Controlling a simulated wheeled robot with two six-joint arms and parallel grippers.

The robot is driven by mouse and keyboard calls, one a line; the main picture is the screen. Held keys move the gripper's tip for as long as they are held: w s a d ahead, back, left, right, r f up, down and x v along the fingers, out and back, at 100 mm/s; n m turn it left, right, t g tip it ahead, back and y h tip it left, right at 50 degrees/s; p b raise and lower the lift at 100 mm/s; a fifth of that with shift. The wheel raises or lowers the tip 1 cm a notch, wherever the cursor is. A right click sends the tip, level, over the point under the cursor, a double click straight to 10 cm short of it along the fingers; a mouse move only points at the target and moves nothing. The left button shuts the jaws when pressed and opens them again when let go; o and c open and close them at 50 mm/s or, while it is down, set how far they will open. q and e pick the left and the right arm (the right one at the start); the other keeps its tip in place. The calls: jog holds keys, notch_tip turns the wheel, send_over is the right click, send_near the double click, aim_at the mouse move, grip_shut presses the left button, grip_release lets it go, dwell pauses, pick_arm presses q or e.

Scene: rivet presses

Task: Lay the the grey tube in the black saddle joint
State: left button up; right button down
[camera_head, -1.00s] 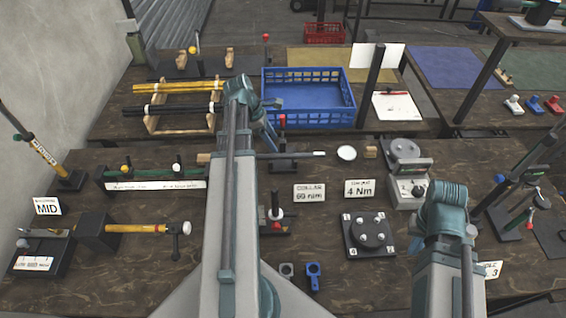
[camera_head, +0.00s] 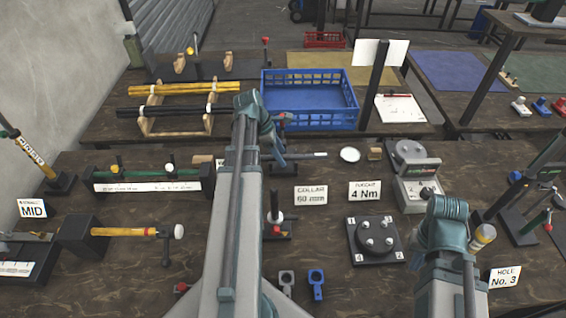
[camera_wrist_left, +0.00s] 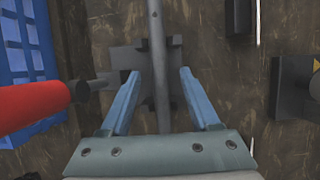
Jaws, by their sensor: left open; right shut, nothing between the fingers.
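The grey tube (camera_head: 308,156) lies across the bench's middle in the head view, partly hidden by my left arm. In the left wrist view the tube (camera_wrist_left: 157,60) runs from the top edge down between the fingers. The black saddle joint (camera_wrist_left: 126,58) is a dark block beneath the tube; whether the tube is fully seated in it I cannot tell. My left gripper (camera_wrist_left: 155,74) is open, a finger on each side of the tube. In the head view my left gripper (camera_head: 275,128) is mostly hidden. My right gripper (camera_head: 447,222) is over the bench's right side, its fingertips hidden.
A red handle (camera_wrist_left: 35,106) stands close to the left finger in the left wrist view. A blue crate (camera_head: 310,98) is behind the tube. A wooden rack (camera_head: 147,118) with yellow and black tubes is behind left. A round fixture (camera_head: 375,240) stands between my arms.

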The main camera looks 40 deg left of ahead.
pick_arm(q)
grip_shut()
jog(key=shift+r, duration=0.1)
pick_arm(e)
jog(key=shift+r, duration=0.1)
dwell(0.4)
